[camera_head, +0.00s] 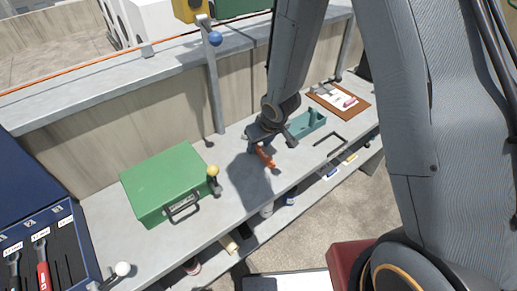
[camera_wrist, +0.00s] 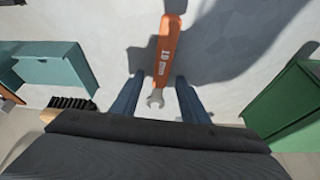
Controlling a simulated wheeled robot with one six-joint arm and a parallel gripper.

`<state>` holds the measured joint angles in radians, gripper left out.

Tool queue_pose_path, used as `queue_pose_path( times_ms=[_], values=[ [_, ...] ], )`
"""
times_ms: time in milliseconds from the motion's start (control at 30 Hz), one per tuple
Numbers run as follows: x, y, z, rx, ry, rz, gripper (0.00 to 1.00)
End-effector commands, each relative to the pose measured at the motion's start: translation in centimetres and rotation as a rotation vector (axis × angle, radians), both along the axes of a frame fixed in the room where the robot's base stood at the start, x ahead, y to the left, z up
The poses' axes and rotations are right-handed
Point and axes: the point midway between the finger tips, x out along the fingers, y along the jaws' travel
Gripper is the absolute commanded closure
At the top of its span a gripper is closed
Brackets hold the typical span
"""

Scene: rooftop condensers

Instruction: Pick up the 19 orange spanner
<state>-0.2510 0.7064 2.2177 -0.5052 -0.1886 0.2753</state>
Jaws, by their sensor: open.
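The orange spanner (camera_wrist: 168,48) lies on the grey bench, its handle pointing away in the wrist view and its dark label reading upside down as 19. Its grey open-ended jaw (camera_wrist: 156,98) lies between the two blue fingers of my gripper (camera_wrist: 160,80). The fingers are apart, one on each side of the spanner, and do not appear to touch it. In the head view the spanner (camera_head: 267,155) shows partly below my gripper (camera_head: 258,146), whose wrist hides some of it.
A green case (camera_head: 165,183) stands left of the gripper, a teal tray (camera_head: 308,124) right of it. A brush (camera_wrist: 72,103) is near the tray. A yellow-knobbed lever (camera_head: 213,172) stands by the case. An open toolbox (camera_head: 60,225) holds tools at far left.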

Motion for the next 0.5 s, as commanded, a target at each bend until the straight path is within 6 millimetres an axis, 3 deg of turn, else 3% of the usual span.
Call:
queue_pose_path(
  times_ms=[200,433,500],
  values=[
    [-0.01,0.0,-0.21,0.0,0.0,0.0,0.61],
    [-0.01,-0.03,-0.19,0.0,0.0,-0.001,1.0],
    [0.02,-0.04,-0.17,0.0,0.0,-0.001,1.0]
  ],
)
